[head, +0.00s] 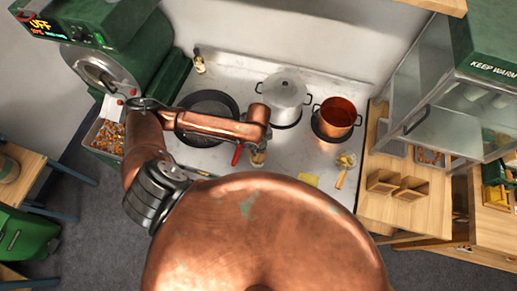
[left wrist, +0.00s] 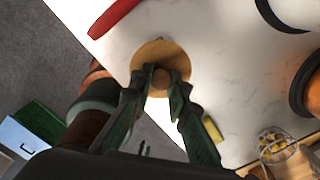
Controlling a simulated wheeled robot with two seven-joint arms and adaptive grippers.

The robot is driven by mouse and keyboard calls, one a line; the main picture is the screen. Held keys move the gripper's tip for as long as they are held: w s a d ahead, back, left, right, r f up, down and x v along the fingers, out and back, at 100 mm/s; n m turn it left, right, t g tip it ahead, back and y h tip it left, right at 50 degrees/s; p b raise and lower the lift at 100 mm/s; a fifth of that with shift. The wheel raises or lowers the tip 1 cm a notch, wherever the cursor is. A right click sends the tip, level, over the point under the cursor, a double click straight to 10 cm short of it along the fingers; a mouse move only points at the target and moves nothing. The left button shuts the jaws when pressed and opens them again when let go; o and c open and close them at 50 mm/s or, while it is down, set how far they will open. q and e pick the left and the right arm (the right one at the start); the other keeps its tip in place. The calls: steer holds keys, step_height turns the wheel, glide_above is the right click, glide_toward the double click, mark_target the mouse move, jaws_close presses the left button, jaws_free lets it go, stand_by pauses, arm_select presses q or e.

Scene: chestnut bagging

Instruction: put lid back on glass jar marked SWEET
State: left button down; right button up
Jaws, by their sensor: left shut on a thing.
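A round wooden lid (left wrist: 158,50) with a small knob shows in the left wrist view. My left gripper (left wrist: 160,82) is shut on the knob, with one green finger on each side. In the head view my left gripper (head: 258,146) is over the front part of the white counter, with the lid partly hidden under it. A small pale shape (head: 257,159) shows just below the fingers. I cannot tell whether it is the jar, or whether the lid touches a jar. No SWEET label is readable. My right gripper is not in view.
A red-handled tool (head: 237,154) lies just left of the gripper. A dark pan (head: 207,103), a pale lidded pot (head: 284,95) and a copper pot (head: 337,115) stand behind. A yellow block (head: 309,179) and a wire skimmer (head: 345,161) lie to the right.

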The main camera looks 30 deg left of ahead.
arm_select(q)
steer(key=shift+p, duration=0.3)
steer(key=shift+f, duration=0.15)
stand_by(0.6)
steer(key=shift+p, duration=0.5)
stand_by(0.5)
steer(key=c, duration=1.8)
jaws_free()
steer(key=shift+o, duration=0.2)
steer(key=shift+o, duration=0.5)
steer(key=o, duration=0.4)
steer(key=shift+c, duration=0.2)
